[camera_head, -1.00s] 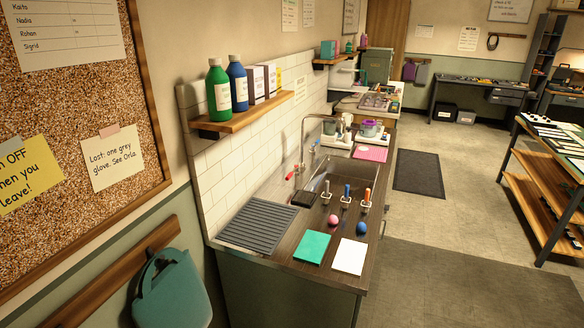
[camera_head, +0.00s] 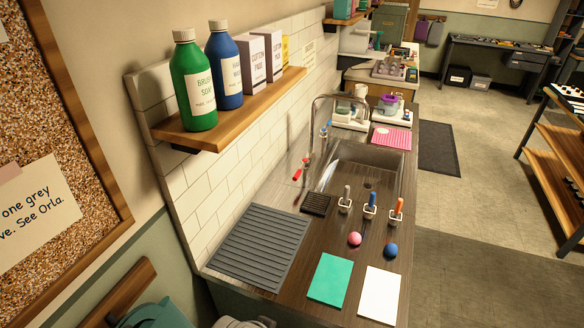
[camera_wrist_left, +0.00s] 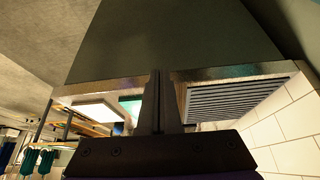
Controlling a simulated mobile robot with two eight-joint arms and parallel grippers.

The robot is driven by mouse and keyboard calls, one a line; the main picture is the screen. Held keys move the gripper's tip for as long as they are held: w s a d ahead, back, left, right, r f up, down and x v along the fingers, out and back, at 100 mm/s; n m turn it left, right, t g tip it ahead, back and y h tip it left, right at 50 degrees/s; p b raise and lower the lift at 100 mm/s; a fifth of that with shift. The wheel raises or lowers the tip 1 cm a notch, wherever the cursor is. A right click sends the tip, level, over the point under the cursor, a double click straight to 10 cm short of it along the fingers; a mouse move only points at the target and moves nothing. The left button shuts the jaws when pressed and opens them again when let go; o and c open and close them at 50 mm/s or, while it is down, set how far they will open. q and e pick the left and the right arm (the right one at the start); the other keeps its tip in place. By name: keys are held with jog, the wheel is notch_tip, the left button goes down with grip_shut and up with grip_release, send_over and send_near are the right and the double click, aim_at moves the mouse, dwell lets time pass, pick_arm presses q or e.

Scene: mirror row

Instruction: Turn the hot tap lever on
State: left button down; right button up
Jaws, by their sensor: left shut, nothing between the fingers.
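The red tap lever (camera_head: 300,171), which I take for the hot one, stands at the back left of the sink, by the wall. The blue lever (camera_head: 325,130) stands farther along, past the base of the curved metal spout (camera_head: 313,125). The sink basin (camera_head: 365,165) is to their right. My left gripper (camera_wrist_left: 157,75) shows in the left wrist view, shut and empty, in front of the counter's near end. It is well short of the levers. The levers do not show in the wrist view. My right gripper is in neither view.
A ribbed grey mat (camera_head: 258,246), a green sheet (camera_head: 329,280) and a white sheet (camera_head: 381,294) lie on the near counter. Brushes in holders (camera_head: 370,205) and two balls are beyond. A wooden shelf (camera_head: 235,110) with bottles and boxes overhangs from the left wall.

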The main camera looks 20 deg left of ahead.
pick_arm(q)
jog(key=shift+w, duration=0.2)
jog(key=shift+s, duration=0.15)
